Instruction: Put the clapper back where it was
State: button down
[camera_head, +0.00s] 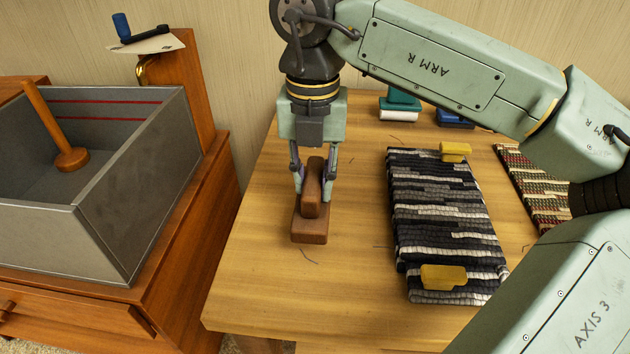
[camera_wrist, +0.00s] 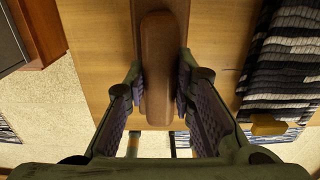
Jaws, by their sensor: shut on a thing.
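The clapper (camera_head: 310,228) is a brown wooden block with a raised rounded grip along its top. It is upright at the left part of the wooden table (camera_head: 262,262). My gripper (camera_head: 314,186) points down from above, with its fingers on either side of the raised grip, shut on it. In the wrist view the clapper (camera_wrist: 157,60) lies lengthwise between the two purple-padded fingers. I cannot tell whether its base touches the table or hangs just above it.
A dark striped woven mat (camera_head: 440,215) with yellow blocks (camera_head: 443,277) lies right of the clapper. A grey box (camera_head: 105,235) holding a wooden stick with a round foot (camera_head: 71,158) stands on a cabinet at left. Green (camera_head: 400,98) and blue (camera_head: 453,118) items stand behind. Table in front is clear.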

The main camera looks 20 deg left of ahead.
jog(key=shift+w+a, duration=0.1)
jog(key=shift+w, duration=0.2)
jog(key=f, duration=0.1)
jog(key=w+f, duration=0.1)
jog(key=shift+a+f+p, duration=0.1)
jog(key=shift+f+p, duration=0.25)
jog(key=shift+p, duration=0.05)
jog(key=shift+f, duration=0.5)
jog(key=shift+f, duration=0.1)
jog(key=shift+f, duration=0.15)
jog(key=c, duration=1.4)
grip_release()
jog(key=shift+o, duration=0.2)
notch_tip(320, 180, up, 13)
jog(key=shift+f, duration=0.2)
